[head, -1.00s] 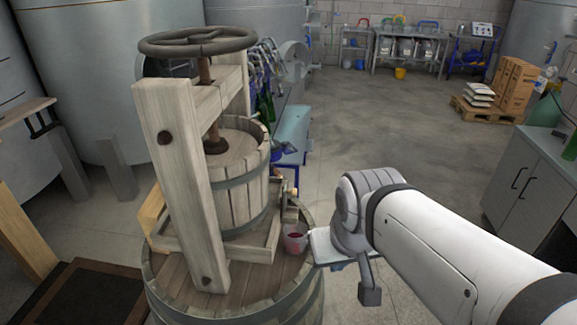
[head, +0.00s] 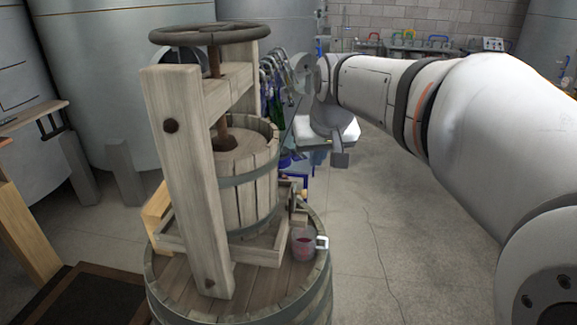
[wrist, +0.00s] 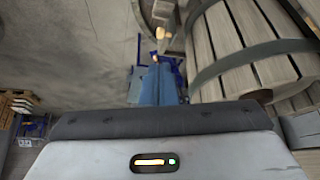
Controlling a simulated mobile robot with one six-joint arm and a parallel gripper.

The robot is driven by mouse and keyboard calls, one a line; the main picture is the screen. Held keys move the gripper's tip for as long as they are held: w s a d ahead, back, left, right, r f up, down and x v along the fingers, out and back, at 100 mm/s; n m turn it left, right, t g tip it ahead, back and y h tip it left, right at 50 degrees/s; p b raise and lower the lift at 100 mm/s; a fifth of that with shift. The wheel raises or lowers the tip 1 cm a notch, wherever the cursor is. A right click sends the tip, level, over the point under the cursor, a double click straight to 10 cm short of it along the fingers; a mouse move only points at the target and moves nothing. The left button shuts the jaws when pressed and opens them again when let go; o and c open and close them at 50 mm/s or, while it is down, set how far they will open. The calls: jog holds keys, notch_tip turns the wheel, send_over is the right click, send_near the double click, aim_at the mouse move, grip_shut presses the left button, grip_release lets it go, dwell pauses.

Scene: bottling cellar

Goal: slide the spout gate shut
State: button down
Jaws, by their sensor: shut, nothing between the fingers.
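The spout gate (head: 299,208) is a small wooden-and-grey piece at the right front of the press tray, above the cup. It is too small to tell how far it is open. A clear cup (head: 303,244) with a white handle and red liquid stands below it on the barrel top. My gripper (head: 312,138) is above and behind the spout, to its right in the head view, apart from it. It is shut and empty. Its fingers are hard to make out; the wrist view shows mostly its grey housing.
The wooden press (head: 185,180) with its slatted basket (head: 250,185) stands on a barrel (head: 180,290), left of my arm. The basket staves also fill the wrist view's upper right (wrist: 245,50). Behind are bottles and a blue stand (wrist: 158,84). Floor to the right is open.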

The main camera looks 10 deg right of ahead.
aim_at(305, 192)
jog(key=p+x, duration=0.2)
jog(key=x, duration=1.2)
jog(key=shift+a, duration=0.1)
notch_tip(305, 192, down, 4)
jog(key=b, duration=0.3)
jog(key=shift+r, duration=0.2)
jog(key=shift+s, duration=0.1)
jog(key=v, duration=1.4)
